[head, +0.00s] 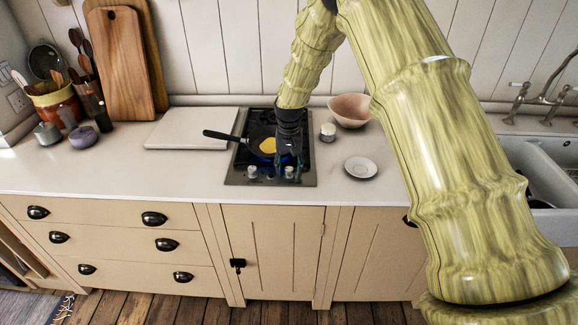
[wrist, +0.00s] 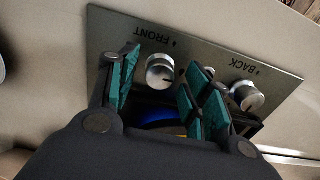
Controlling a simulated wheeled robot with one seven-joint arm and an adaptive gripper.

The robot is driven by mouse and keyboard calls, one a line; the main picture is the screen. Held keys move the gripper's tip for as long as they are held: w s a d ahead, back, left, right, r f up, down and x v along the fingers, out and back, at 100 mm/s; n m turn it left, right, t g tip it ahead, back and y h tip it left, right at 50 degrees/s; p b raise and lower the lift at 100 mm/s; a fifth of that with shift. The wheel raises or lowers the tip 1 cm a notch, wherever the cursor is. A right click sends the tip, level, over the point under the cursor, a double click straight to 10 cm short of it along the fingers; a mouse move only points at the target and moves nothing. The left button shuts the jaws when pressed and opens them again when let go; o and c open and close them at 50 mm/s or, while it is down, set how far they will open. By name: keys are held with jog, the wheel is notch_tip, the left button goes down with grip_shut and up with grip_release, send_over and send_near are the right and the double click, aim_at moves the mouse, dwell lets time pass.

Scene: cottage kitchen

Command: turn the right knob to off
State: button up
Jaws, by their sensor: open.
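The right knob (head: 288,170) is a silver dial on the front strip of the hob (head: 240,179). In the upside-down wrist view it is the left-hand knob (wrist: 160,70), beside the label FRONT. My gripper (wrist: 163,88) is open, its teal-padded fingers lying to either side of this knob in the picture. I cannot tell whether they touch it. In the head view my gripper (head: 287,160) points down just behind the knob. The other knob (head: 252,170), labelled BACK in the wrist view (wrist: 246,95), is outside the fingers. A blue glow (wrist: 158,117) shows between the fingers.
A black pan (head: 246,143) with yellow food (head: 268,145) sits on the hob beside my gripper. A saucer (head: 361,167), a small jar (head: 328,131) and a pink bowl (head: 350,109) stand to the right. A white board (head: 185,133) lies left.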

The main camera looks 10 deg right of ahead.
jog(key=c, duration=1)
jog(key=m, duration=0.3)
jog(key=shift+m, duration=0.4)
jog(key=m, duration=0.4)
jog(key=shift+m, duration=0.3)
jog(key=m, duration=0.4)
jog(key=shift+w+r+m, duration=0.1)
jog(key=shift+m, duration=2.4)
